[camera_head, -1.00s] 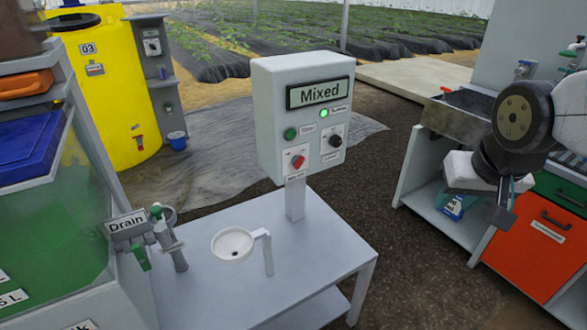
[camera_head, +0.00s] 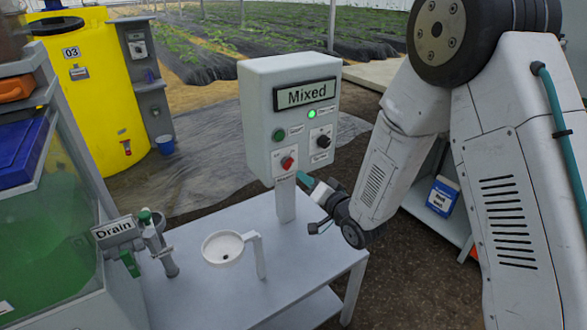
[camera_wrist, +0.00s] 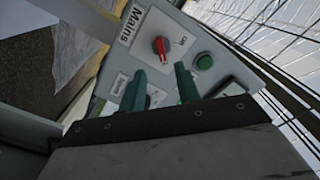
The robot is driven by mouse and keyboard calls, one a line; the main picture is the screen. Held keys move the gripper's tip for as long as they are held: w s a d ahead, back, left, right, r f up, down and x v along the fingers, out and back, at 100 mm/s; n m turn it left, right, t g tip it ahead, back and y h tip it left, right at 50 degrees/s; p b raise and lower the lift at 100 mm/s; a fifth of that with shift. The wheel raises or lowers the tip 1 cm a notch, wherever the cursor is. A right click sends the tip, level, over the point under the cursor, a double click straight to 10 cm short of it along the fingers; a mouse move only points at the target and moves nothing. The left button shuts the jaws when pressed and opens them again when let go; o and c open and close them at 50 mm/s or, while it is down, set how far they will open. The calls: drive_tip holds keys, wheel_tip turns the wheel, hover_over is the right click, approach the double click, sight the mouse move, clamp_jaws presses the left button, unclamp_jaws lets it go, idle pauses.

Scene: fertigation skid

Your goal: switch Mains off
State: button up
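The red Mains switch (camera_head: 287,162) is on the front of the grey control box (camera_head: 256,115), low on its left side. In the wrist view the red switch (camera_wrist: 160,46) sits on a white plate next to the label "Mains". I cannot tell its setting for sure. My gripper (camera_head: 308,182) is just below and to the right of the switch in the head view. In the wrist view its two teal fingers (camera_wrist: 160,78) are apart with nothing between them. The switch lies just beyond the fingertips, apart from them.
A green button (camera_head: 279,135) and a black knob (camera_head: 323,142) are close to the switch.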

sight(290, 165)
drive_tip(key=x, duration=0.7)
drive_tip(key=shift+w+a, duration=0.3)
clamp_jaws()
